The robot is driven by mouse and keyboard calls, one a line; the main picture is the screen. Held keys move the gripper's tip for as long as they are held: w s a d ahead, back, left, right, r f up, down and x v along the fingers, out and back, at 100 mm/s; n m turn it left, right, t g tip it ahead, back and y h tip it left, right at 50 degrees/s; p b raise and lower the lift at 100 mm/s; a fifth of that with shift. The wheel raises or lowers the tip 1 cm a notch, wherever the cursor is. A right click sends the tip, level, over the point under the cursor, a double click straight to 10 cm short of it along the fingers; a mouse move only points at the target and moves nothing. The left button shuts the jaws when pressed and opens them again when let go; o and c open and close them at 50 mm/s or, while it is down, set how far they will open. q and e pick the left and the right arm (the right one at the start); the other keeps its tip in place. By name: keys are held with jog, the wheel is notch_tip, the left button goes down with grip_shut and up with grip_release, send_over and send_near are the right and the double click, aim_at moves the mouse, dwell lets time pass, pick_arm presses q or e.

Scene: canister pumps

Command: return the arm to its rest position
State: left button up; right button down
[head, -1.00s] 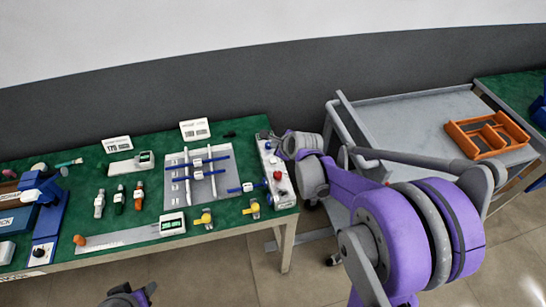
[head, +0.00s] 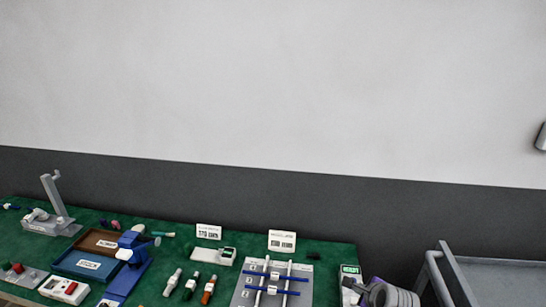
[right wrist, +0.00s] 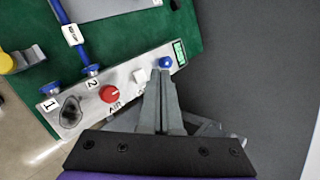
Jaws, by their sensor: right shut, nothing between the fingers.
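My right arm (head: 392,295) shows only in part at the bottom right of the head view, at the right end of the green table. In the right wrist view my right gripper (right wrist: 160,82) is shut and empty. Its fingertips are over the grey control panel (right wrist: 140,73), close to a blue knob (right wrist: 166,62); I cannot tell whether they touch. A red knob (right wrist: 110,94) marked AIR is to their left. My left gripper is out of view.
The green table (head: 335,252) holds a grey plate with blue bars (head: 247,297), label cards, a blue tray (head: 62,266) and several small parts. A grey cart (head: 500,270) stands to the right. Bare wall fills the upper view.

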jog(key=s+a+n+g, duration=0.1)
jog(key=s+a+n, duration=0.4)
jog(key=s+n, duration=0.7)
jog(key=s+a+n+g, duration=0.2)
jog(key=s+a+n, duration=0.3)
jog(key=s+n, duration=0.7)
jog(key=shift+a+r+n, duration=0.2)
jog(key=shift+r+n, duration=0.1)
jog(key=shift+n, duration=0.2)
jog(key=shift+w, duration=0.1)
